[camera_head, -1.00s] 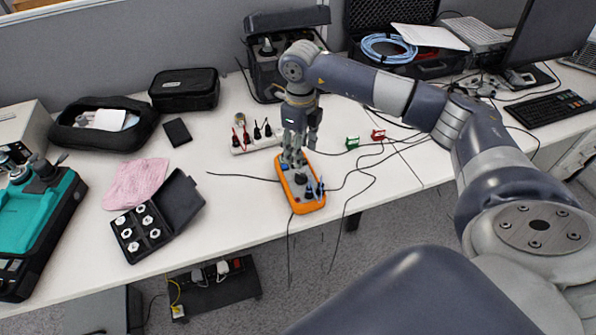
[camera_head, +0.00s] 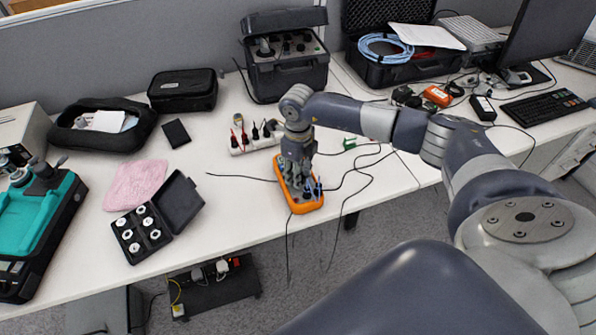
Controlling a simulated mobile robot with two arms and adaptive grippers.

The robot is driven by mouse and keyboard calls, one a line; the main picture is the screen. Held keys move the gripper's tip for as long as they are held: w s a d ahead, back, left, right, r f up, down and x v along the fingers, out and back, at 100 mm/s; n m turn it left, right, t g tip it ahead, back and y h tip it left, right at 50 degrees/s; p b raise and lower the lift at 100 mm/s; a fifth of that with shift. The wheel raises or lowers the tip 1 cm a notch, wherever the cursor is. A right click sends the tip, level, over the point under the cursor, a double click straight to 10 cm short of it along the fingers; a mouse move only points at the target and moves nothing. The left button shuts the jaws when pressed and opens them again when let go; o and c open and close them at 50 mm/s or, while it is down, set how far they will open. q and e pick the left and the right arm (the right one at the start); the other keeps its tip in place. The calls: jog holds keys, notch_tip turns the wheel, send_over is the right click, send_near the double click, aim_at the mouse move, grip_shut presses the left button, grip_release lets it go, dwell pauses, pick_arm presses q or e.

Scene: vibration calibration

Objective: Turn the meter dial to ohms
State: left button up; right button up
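The orange meter (camera_head: 304,207) lies on the white table near its front edge, with dark leads running from it. Its dial is mostly hidden under my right gripper (camera_head: 297,183), whose arm comes in from the right. The gripper points down over the upper and middle part of the meter, with its fingers at or just above the meter's face. I cannot tell whether the fingers touch the dial or how far they are open. My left gripper is not in view.
A white strip with probes (camera_head: 256,137) lies just behind the meter. An open black box of white nuts (camera_head: 141,233), a pink cloth (camera_head: 136,185) and a teal case (camera_head: 36,222) are at left. An open black case (camera_head: 287,72) stands behind. Loose cables lie right of the meter.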

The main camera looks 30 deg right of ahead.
jog(key=c, duration=0.5)
jog(key=shift+o, duration=0.2)
jog(key=shift+m, duration=0.4)
jog(key=m, duration=0.3)
jog(key=shift+d+m, duration=0.15)
jog(key=shift+m, duration=1.85)
jog(key=o, duration=1.1)
jog(key=shift+c, duration=0.2)
